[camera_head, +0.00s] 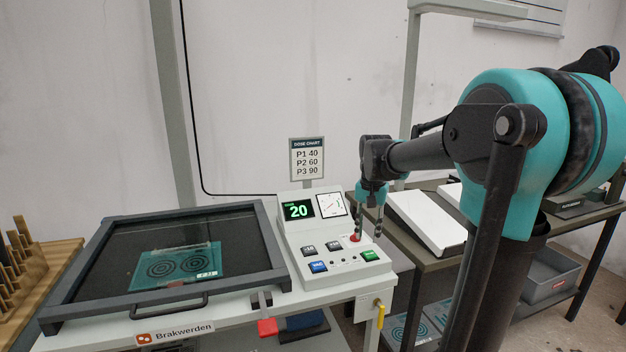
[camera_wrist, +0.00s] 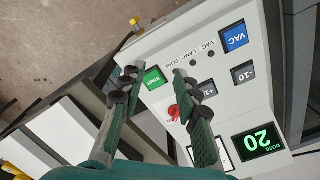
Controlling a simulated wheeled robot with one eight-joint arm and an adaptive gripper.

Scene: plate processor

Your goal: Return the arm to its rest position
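My arm reaches in from the right in the head view, teal and black, with its end over the control panel (camera_head: 290,230). My gripper (camera_head: 368,236) points down over the panel's right side, near the red button (camera_head: 355,238). In the wrist view my gripper (camera_wrist: 155,72) has its two fingers apart with nothing between them. The green START button (camera_wrist: 153,78) shows just beside the left fingertip in that view. The right finger partly covers the red button (camera_wrist: 174,112). I cannot tell whether a fingertip touches the panel.
The panel's display (camera_head: 299,210) reads 20. Left of it, a framed unit (camera_head: 262,240) with dark glass shows a teal plate (camera_head: 160,268). A dose chart (camera_head: 307,158) stands behind. A side table (camera_head: 440,265) with a white slab (camera_head: 427,222) is at right, under my arm.

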